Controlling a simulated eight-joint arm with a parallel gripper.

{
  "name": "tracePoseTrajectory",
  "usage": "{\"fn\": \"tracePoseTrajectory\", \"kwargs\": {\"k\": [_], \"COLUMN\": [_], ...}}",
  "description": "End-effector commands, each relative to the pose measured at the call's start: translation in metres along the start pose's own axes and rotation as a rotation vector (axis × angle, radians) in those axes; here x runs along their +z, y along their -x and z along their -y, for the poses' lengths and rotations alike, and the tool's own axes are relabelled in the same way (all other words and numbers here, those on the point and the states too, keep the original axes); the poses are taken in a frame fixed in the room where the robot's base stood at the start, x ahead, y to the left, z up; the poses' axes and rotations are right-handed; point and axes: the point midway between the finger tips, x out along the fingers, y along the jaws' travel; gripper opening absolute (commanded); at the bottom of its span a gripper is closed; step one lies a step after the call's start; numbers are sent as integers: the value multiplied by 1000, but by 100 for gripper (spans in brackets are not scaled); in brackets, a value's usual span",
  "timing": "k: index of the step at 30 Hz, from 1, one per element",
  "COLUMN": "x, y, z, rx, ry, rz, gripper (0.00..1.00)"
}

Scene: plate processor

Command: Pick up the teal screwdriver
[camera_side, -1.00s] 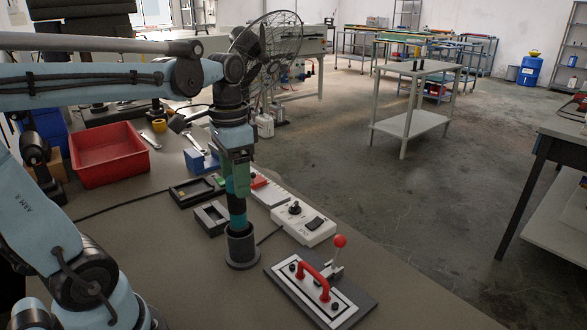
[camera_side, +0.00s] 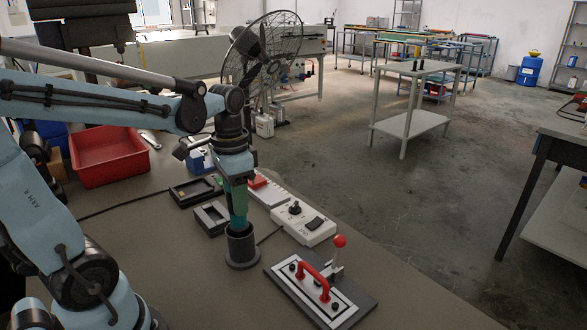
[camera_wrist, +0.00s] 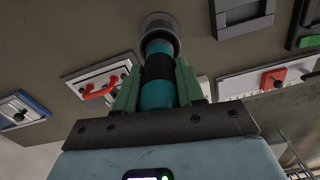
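The teal screwdriver (camera_side: 238,221) stands upright, its lower end in a dark round holder (camera_side: 242,252) on the bench. In the wrist view its teal handle with a black band (camera_wrist: 158,68) runs between my fingers, and the holder (camera_wrist: 159,26) is beyond it. My gripper (camera_side: 237,200) points down over the handle in the side view. Its green fingers (camera_wrist: 157,75) flank the handle closely in the wrist view. I cannot tell whether they press on it. The shaft is hidden inside the holder.
A white control box (camera_side: 304,226) and a plate with a red handle (camera_side: 318,285) are to the right. A grey square frame (camera_side: 212,217) and a black tray (camera_side: 195,190) are close on the left. A red bin (camera_side: 108,160) stands farther back. The front bench is clear.

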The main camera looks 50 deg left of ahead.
Motion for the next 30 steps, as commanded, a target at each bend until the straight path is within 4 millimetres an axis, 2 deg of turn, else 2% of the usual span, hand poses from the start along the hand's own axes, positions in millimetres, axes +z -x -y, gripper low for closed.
{"fn": "tracePoseTrajectory", "kwargs": {"k": [1, 7, 20, 26, 30], "x": [0, 0, 0, 0, 0], "y": [0, 0, 8, 28, 49], "z": [0, 0, 0, 0, 0], "rx": [0, 0, 0, 0, 1], "ry": [0, 0, 0, 0, 0], "rz": [0, 0, 0, 0, 0], "gripper": [30, 0, 0, 0, 0]}}
